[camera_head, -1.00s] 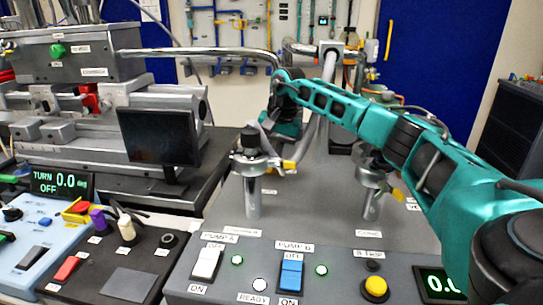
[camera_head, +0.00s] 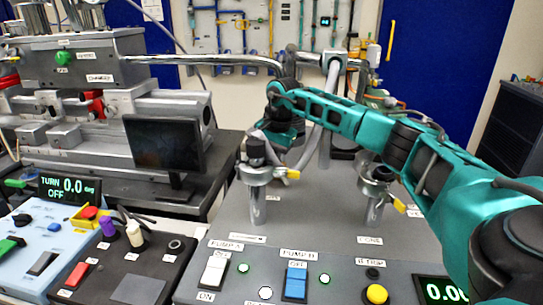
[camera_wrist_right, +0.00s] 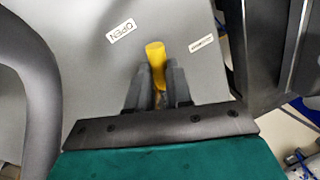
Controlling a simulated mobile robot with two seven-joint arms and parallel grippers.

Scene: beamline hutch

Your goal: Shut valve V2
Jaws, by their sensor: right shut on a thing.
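In the right wrist view my right gripper (camera_wrist_right: 159,85) is shut on a yellow handle (camera_wrist_right: 155,52), whose end sticks out beyond the fingers. An OPEN label (camera_wrist_right: 121,30) lies left of it on the grey surface, and a second small label, too small to read, lies right. In the head view my right arm reaches across to the back of the grey bench, and its fingers are hidden. Two valves with yellow-tipped levers stand on metal posts, one at the left (camera_head: 258,176) and one at the right (camera_head: 376,186). I cannot read which is V2. My left gripper is not in view.
A dark monitor (camera_head: 163,143) and a metal chamber (camera_head: 80,60) stand at the left. Pipes run behind my arm.

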